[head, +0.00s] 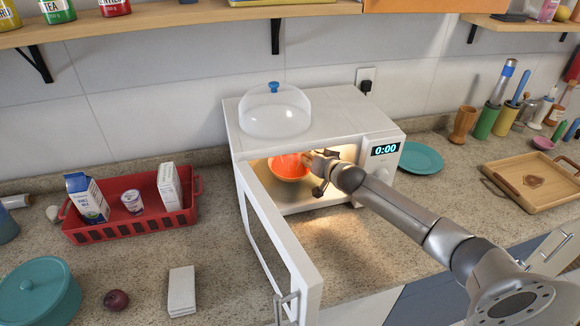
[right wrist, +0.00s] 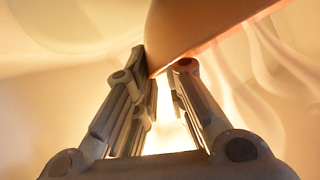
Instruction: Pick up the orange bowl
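The orange bowl (head: 288,168) sits inside the lit microwave (head: 310,212), toward its left side. My right gripper (head: 308,161) reaches in through the open front and is at the bowl's right side. In the right wrist view, the bowl (right wrist: 205,22) fills the top, and its edge passes between the fingertips (right wrist: 165,72). The fingers are drawn close together with the bowl's edge between them, and they look shut on it. Part of the bowl is hidden by the gripper. My left gripper is not in view.
The microwave door (head: 281,235) stands open toward the front left. A clear dome (head: 275,112) rests on top of the microwave. A red crate (head: 130,229) with cartons is at the left, and a teal plate (head: 420,158) is at the right. The counter before the microwave is clear.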

